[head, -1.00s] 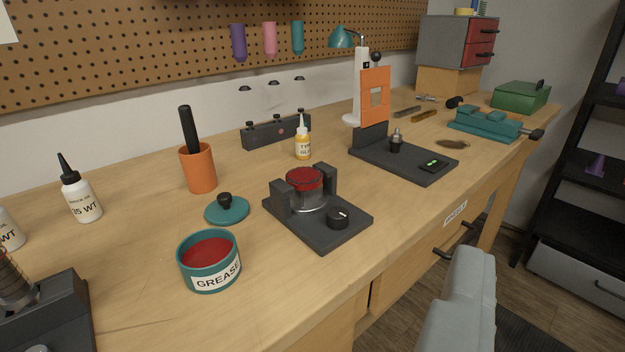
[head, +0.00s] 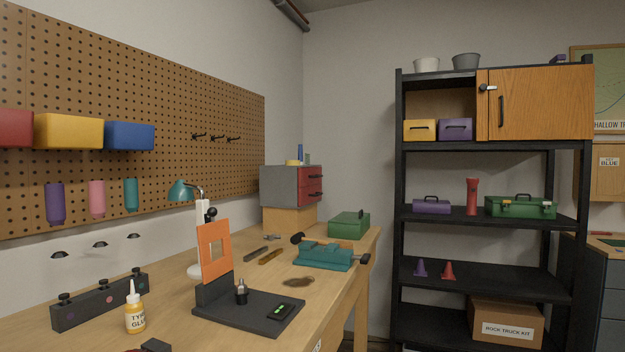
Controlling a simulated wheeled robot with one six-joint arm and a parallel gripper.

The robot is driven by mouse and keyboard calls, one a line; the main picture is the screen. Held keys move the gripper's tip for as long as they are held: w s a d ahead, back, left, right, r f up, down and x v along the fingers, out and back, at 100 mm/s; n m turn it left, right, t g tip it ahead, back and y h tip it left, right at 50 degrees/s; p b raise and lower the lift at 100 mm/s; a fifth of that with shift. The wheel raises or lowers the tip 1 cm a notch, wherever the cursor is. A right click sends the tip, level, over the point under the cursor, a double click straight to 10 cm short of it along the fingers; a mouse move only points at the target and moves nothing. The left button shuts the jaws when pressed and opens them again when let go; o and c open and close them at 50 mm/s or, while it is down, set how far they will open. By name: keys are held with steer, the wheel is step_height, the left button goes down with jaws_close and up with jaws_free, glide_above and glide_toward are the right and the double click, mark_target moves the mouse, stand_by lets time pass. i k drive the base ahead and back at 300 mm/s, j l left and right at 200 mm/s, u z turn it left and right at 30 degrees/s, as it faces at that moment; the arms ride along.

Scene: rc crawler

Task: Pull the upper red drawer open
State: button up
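The upper red drawer (head: 311,172) is the top one of two red drawers in a small grey cabinet (head: 279,186). The cabinet stands on a wooden block (head: 290,218) at the far end of the workbench. The drawer appears closed, with a dark handle on its front. The lower red drawer (head: 311,190) sits under it and also appears closed. The drawer fronts face right. My gripper is not in this view, and the cabinet is well away across the bench.
A green box (head: 348,225), a teal vise (head: 324,257), and an orange plate stand (head: 214,250) are on the bench (head: 345,280). A teal lamp (head: 181,190) stands left of the cabinet. Black shelving (head: 484,209) is at right, with a gap between it and the bench.

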mark_target(306, 176)
steer(key=i+l, duration=0.25)
steer(key=i, duration=0.25)
steer(key=i+l, duration=0.25)
steer(key=i, duration=0.3)
steer(key=i+l, duration=0.2)
steer(key=i, duration=0.3)
steer(key=i+l, duration=0.25)
steer(key=i, duration=0.3)
steer(key=i+l, duration=0.25)
steer(key=i, duration=0.25)
